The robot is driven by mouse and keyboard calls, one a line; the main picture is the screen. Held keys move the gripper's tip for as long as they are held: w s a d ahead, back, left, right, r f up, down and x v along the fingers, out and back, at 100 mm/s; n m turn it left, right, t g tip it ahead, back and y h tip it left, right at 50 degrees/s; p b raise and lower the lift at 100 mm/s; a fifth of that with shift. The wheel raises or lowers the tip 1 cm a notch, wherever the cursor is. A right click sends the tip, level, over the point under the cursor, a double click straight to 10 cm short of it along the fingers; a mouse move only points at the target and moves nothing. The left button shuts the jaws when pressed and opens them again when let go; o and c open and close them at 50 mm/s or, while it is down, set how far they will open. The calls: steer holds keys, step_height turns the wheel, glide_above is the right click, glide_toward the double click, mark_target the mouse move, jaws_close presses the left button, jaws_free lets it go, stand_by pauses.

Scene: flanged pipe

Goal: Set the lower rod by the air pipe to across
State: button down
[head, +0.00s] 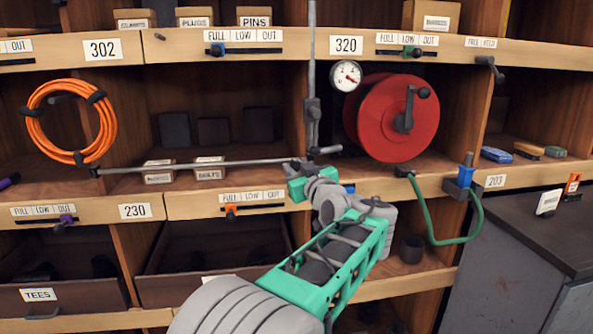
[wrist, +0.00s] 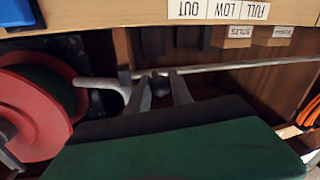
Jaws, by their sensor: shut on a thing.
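The lower rod (head: 205,165) is a long thin grey bar. It lies nearly level across the shelf front, from a dark end (head: 95,172) at left to my gripper at right. The upright grey pipe (head: 312,60), which I take for the air pipe, stands just above my gripper, with a grey handle (head: 327,150) at its lower end. My gripper (head: 299,168) is shut at the rod's right end. In the wrist view, the gripper (wrist: 160,88) has its fingers either side of a dark knob (wrist: 159,83), and the rod (wrist: 250,67) runs off to the right.
A red hose reel (head: 385,117) and a round gauge (head: 346,76) are right of the pipe. An orange cable coil (head: 35,110) hangs at left. Small boxes (head: 209,168) stand behind the rod. Shelf edges with label sliders (head: 231,210) run just below.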

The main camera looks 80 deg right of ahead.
steer(key=shift+s+d+r, duration=0.1)
steer(key=shift+s, duration=0.05)
steer(key=c, duration=1.1)
jaws_free()
steer(key=shift+d, duration=0.1)
steer(key=shift+c, duration=0.2)
steer(key=v, duration=0.8)
steer(key=shift+b, duration=0.35)
steer(key=shift+d, duration=0.1)
